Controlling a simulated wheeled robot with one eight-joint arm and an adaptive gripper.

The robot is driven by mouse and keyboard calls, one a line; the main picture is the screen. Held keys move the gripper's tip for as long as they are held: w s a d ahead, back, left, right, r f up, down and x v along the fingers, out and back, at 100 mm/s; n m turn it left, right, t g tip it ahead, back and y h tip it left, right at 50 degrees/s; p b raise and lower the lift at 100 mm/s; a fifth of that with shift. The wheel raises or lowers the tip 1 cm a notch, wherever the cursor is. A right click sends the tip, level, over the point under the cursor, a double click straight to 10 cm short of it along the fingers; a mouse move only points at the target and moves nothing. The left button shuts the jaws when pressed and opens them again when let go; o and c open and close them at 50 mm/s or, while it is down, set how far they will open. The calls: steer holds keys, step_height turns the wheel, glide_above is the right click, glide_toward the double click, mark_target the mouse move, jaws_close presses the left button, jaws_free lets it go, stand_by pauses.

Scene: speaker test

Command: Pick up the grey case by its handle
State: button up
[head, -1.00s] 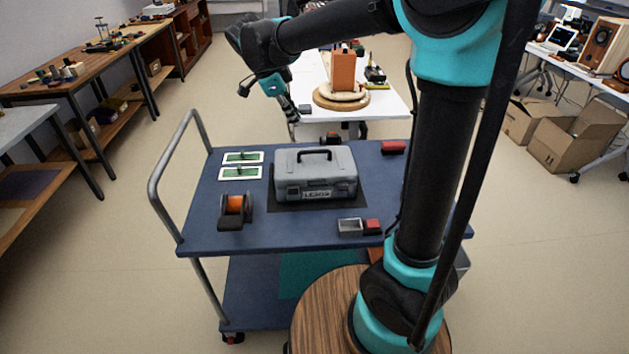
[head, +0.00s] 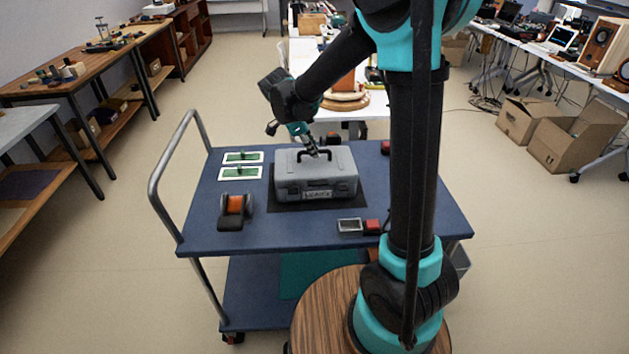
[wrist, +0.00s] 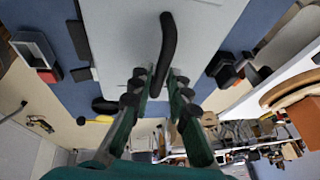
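The grey case (head: 290,182) lies on a dark mat on the blue cart top, its black handle (head: 300,155) standing up from the lid. My gripper (head: 312,149) is above the case at the handle, pointing down. In the wrist view, the gripper (wrist: 157,80) is open, with its green and black fingers apart. The black handle (wrist: 167,45) runs lengthwise in line with the gap, its lower end showing between the fingertips. Gaps show on both sides. I cannot tell whether the fingertips are down around the handle or still just above it.
The cart (head: 215,225) also carries an orange spool holder (head: 235,207), green-and-white cards (head: 240,173), a small open grey box (head: 349,225) and red blocks (head: 372,225). A metal push rail (head: 155,180) rises at the cart's left. A white table (head: 378,105) stands behind.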

steer(key=shift+x, duration=1.05)
jaws_close()
